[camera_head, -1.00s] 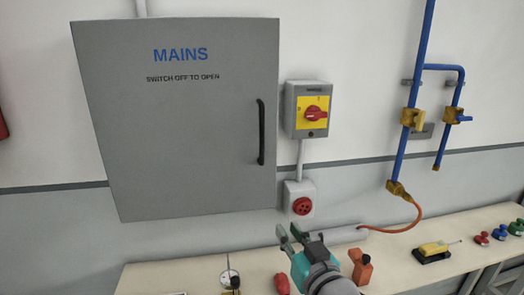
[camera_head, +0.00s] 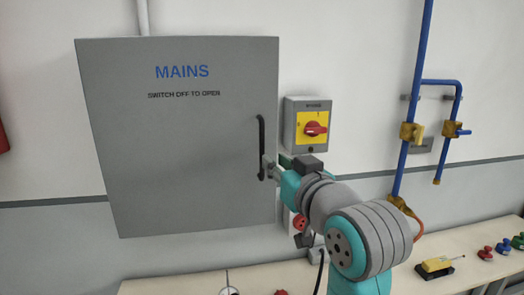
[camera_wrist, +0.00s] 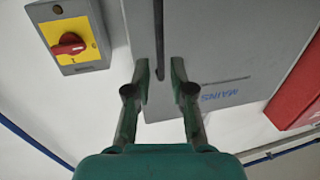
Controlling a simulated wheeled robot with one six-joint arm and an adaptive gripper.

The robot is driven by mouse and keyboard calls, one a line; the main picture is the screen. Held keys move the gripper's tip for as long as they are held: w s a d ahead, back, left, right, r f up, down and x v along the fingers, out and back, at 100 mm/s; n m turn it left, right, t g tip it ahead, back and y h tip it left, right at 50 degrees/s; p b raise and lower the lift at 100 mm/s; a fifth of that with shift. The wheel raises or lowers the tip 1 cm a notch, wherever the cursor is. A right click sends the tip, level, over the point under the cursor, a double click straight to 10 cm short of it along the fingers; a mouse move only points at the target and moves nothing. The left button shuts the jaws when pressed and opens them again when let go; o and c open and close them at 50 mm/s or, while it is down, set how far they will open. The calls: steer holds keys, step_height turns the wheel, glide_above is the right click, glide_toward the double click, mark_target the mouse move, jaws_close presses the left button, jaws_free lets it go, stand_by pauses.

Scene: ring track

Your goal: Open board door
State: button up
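The grey board door (camera_head: 180,140) is marked MAINS, SWITCH OFF TO OPEN, and looks closed in the head view. Its black upright handle (camera_head: 261,135) is near the right edge. My gripper (camera_head: 268,168) is at the lower part of the handle. In the wrist view my gripper (camera_wrist: 160,80) is open, with the handle (camera_wrist: 159,40) in line with the gap between its two fingers. A clear gap shows on both sides of the handle. The head view does not show whether a finger touches it.
A red rotary switch (camera_head: 315,129) on a yellow plate is right of the door, close above my arm. My arm partly hides a red socket (camera_head: 299,222). Blue pipes (camera_head: 411,100) run farther right. A bench (camera_head: 190,284) with small items is below.

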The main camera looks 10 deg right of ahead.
mark_target(263, 151)
steer(key=w, duration=0.2)
steer(key=w+a, duration=0.1)
steer(key=w, duration=0.5)
steer(key=shift+a, duration=0.3)
steer(key=shift+c, duration=0.3)
jaws_close()
